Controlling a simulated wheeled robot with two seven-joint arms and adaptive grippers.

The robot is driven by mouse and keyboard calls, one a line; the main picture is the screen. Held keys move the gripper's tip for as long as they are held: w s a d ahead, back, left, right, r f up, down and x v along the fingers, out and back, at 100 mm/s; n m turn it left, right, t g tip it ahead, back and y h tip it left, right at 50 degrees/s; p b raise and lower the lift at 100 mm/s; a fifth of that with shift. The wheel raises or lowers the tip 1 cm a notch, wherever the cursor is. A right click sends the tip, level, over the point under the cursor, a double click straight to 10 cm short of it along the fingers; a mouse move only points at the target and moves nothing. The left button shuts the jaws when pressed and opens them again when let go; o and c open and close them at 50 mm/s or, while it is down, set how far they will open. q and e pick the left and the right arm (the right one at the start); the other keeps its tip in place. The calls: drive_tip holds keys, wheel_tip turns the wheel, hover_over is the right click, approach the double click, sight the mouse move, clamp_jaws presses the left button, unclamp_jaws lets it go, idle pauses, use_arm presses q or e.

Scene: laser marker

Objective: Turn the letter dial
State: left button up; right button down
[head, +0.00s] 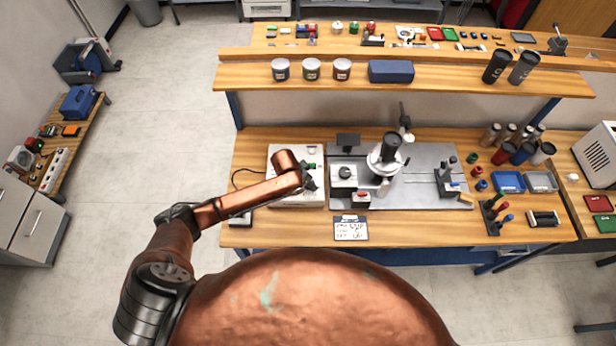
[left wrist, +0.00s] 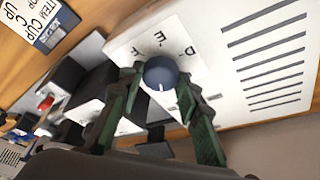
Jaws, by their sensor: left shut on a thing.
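The letter dial (left wrist: 160,74) is a round blue-grey knob with a white pointer line. It sits on the face of a white box (left wrist: 212,40), which also shows in the head view (head: 300,200). Printed letters surround the dial; D, E and F can be made out in the left wrist view. My left gripper (left wrist: 161,79) is shut on the dial, with one green-padded finger on each side of it. In the head view my left gripper (head: 308,179) is over the white box, and the dial is hidden there. My right gripper is not in view.
A grey plate (head: 425,200) right of the white box carries a black-dialled unit (head: 344,175) and a marking machine with a dark cup (head: 391,146). A printed card (head: 351,228) lies at the bench's front edge. A shelf (head: 440,82) runs above the bench.

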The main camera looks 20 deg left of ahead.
use_arm(q)
drive_tip(key=n+p, duration=0.1)
drive_tip(key=n+y+p, duration=0.1)
drive_tip(key=n+p, duration=0.1)
drive_tip(key=p, duration=0.1)
drive_tip(key=shift+s+d+r+n, duration=0.15)
drive_tip(key=shift+d+r+n, duration=0.1)
drive_tip(key=shift+n, duration=0.15)
drive_tip(key=shift+f+n+t+y+p, duration=0.1)
drive_tip(key=shift+n+t+y+p, duration=0.3)
drive_tip(key=shift+n+p, duration=0.45)
drive_tip(key=n+y+p, duration=0.1)
drive_tip(key=n, duration=0.1)
drive_tip(key=shift+d+f+n, duration=0.1)
drive_tip(key=shift+n, duration=0.25)
drive_tip(key=shift+n+g+y+p, duration=0.3)
drive_tip(key=shift+n+y+p, duration=0.25)
drive_tip(key=shift+n, duration=0.75)
drive_tip(key=o, duration=1.1)
